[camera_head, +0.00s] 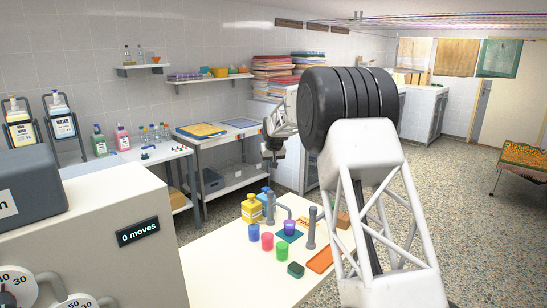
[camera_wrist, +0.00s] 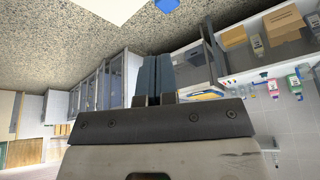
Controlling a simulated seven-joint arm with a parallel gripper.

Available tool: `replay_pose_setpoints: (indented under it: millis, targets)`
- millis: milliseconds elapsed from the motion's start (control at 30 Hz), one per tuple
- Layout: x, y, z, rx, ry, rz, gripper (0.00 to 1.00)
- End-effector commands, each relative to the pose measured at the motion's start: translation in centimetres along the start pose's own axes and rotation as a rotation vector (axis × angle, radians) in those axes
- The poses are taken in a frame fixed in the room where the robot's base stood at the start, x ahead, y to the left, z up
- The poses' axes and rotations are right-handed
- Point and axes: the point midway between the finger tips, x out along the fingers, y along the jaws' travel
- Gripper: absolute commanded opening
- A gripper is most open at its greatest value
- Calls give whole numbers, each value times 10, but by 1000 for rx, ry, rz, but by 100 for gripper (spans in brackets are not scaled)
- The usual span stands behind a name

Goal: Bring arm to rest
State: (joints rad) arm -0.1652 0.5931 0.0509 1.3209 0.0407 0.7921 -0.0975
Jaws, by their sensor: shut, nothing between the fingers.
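My gripper (camera_head: 271,154) is raised beyond the far side of the white table in the head view, its fingers small at this distance. In the wrist view the two dark fingers (camera_wrist: 154,80) lie side by side, shut and with nothing between them. My arm's white lattice link and black ribbed joint fill the right middle of the head view and hide part of the room behind. The gripper touches nothing that I can see.
The white table (camera_head: 215,262) holds a yellow bottle (camera_head: 251,209), several coloured cups, a purple cup (camera_head: 289,227), grey posts and an orange tray (camera_head: 320,260). A grey-topped cabinet (camera_head: 80,225) stands at the left. Shelved benches (camera_head: 225,150) line the back wall. Open speckled floor lies at the right.

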Motion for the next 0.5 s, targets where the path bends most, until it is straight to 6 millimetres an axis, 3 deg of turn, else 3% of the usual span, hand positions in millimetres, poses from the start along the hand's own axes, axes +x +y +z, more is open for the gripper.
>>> replay_pose_setpoints:
  millis: [100, 500]
  targets:
    - [-32, 6, 18, 10, -4, 4, 0]
    - [-119, 21, 86, 40, -24, 15, 0]
